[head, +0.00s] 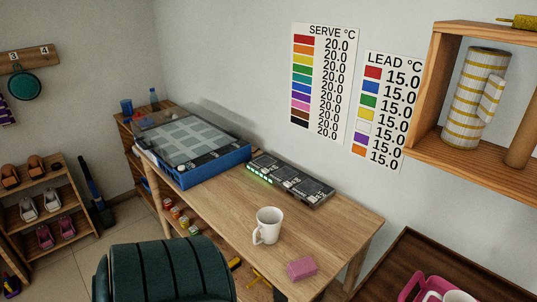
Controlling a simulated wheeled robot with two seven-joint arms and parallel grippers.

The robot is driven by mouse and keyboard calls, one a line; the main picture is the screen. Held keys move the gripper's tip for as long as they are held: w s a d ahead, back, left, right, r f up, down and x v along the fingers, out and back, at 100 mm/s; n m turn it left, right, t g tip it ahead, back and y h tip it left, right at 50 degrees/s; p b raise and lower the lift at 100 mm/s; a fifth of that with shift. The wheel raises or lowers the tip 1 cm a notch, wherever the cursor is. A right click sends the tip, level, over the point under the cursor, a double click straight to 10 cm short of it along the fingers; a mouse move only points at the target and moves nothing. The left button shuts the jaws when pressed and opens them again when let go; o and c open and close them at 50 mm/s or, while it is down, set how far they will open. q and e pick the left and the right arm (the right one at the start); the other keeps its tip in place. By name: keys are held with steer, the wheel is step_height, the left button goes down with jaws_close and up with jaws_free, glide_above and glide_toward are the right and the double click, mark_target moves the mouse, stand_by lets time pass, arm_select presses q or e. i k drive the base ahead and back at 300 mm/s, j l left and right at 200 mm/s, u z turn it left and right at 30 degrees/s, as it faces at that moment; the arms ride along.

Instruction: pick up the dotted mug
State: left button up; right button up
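I see no mug with clear dots. A plain white mug (268,226) stands upright on the wooden table, its handle towards the lower left. No dots can be made out on it at this size. A tall white vessel with yellow bands and a side handle (468,105) stands in the wooden wall shelf at the upper right; its fine pattern is hard to tell. Neither of my grippers is in view.
On the table (215,208) are a pink block (302,268), a black device with green lights (290,181) and a blue tray (205,174). A dark green chair back (168,272) stands in front. A brown cylinder (524,135) is beside the banded vessel.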

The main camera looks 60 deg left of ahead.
mark_target(270, 219)
steer(key=i+u, duration=0.1)
steer(key=i, duration=0.4)
steer(key=u, duration=2.2)
